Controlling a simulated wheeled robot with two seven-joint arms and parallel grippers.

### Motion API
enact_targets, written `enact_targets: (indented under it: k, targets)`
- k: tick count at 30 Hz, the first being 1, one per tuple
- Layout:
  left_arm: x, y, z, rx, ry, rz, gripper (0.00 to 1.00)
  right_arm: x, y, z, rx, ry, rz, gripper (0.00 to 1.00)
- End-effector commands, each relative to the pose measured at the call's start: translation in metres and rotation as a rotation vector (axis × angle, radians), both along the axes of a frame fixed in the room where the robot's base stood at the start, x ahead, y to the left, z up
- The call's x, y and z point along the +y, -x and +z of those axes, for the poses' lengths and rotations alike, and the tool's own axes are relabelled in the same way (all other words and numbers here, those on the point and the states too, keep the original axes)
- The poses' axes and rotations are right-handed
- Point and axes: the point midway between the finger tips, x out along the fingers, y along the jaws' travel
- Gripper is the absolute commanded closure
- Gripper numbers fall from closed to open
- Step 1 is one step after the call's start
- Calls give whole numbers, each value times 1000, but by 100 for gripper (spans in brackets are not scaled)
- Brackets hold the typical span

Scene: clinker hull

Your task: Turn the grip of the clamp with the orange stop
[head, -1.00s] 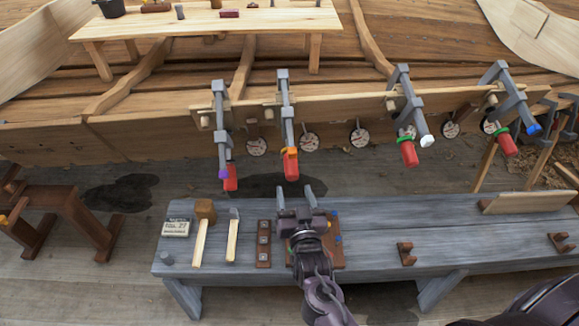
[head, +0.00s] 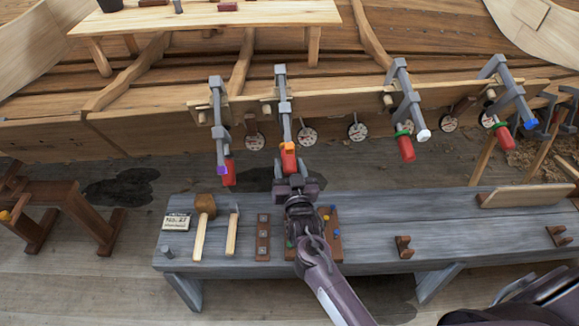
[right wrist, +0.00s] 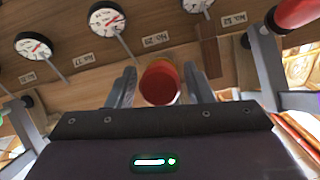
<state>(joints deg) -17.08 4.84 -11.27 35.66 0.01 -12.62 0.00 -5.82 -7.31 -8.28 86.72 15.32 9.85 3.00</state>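The clamp with the orange stop (head: 288,146) hangs on the hull plank, second from the left in the head view. Its red grip (head: 288,162) points down toward me. My right gripper (head: 292,172) is right at the lower end of this grip. In the right wrist view the red grip (right wrist: 160,82) sits between the two fingers of the right gripper (right wrist: 160,88), end-on to the camera. The fingers stand on either side of it with a narrow gap, so the gripper looks open. My left gripper is not in view.
A clamp with a purple stop (head: 221,168) hangs close on the left. Clamps with white (head: 423,135) and blue stops (head: 531,124) hang to the right. Round gauges (head: 307,136) line the plank. The grey bench (head: 370,230) below holds a mallet (head: 203,215) and wooden blocks.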

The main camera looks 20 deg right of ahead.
Motion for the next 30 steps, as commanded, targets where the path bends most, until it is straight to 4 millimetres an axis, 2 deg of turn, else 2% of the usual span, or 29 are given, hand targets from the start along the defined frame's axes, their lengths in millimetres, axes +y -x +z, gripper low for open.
enact_targets:
  k: [1, 8, 17, 30]
  targets:
    - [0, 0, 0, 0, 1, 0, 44, 0, 0, 0, 0, 0, 0, 60]
    - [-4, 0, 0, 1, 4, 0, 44, 0, 0, 0, 0, 0, 0, 89]
    - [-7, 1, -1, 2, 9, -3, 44, -1, 0, 0, -9, -45, 16, 89]
    - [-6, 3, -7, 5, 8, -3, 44, -1, 0, -1, -59, -306, 111, 89]
